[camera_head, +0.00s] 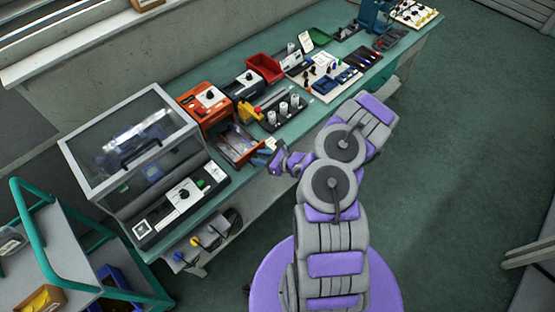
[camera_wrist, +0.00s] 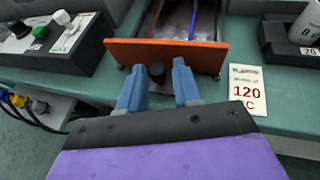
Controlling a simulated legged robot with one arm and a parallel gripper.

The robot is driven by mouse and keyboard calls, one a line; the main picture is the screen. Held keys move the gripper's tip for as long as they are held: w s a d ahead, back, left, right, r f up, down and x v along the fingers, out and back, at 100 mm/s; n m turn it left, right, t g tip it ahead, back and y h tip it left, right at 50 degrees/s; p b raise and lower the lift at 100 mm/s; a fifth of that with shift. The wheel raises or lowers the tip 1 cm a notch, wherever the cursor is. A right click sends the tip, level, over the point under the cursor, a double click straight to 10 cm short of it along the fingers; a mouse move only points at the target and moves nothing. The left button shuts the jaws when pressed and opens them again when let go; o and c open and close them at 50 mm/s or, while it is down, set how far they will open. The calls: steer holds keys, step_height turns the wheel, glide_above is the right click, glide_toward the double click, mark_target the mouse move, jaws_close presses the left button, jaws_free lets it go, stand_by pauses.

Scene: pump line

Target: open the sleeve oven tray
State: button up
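The sleeve oven (camera_head: 207,106) is an orange box on the bench in the head view. Its tray (camera_head: 250,154) sticks out in front of it, with part of its inside in sight. In the wrist view, the tray's orange front panel (camera_wrist: 205,55) carries a dark round knob (camera_wrist: 156,73). My gripper (camera_wrist: 158,66) is open, its two blue fingers apart on either side of the knob, with a gap clearest on the right. The gripper also shows at the bench's front edge in the head view (camera_head: 272,157).
A clear-lidded machine (camera_head: 135,145) with a control panel stands left of the oven. A white card reading 120 C (camera_wrist: 247,90) lies right of the tray. A rack of white cylinders (camera_head: 283,112) is farther right.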

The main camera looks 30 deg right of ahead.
steer(key=p+v, duration=0.2)
steer(key=v, duration=1.4)
steer(key=shift+s+d+p, duration=0.25)
steer(key=shift+s+p, duration=0.1)
steer(key=w+a+r+n+g+y+b, duration=0.2)
steer(key=a+r+n+g+y, duration=0.4)
steer(key=a+r+n, duration=0.95)
steer(key=s+a+r+n+g+h+b, duration=0.1)
steer(key=s+a+r+n+g+h, duration=0.2)
steer(key=s+a+r+n+g, duration=0.4)
steer(key=s+d+r+n+h+b, duration=0.1)
steer(key=s+d+r+n+h, duration=0.1)
steer(key=s+h, duration=0.3)
steer(key=s+d+r+n+h+b, duration=0.1)
steer(key=s+n+h, duration=0.4)
steer(key=s, duration=0.7)
step_height(320, 180, up, 2)
steer(key=shift+d+b, duration=0.3)
steer(key=shift+d, duration=0.35)
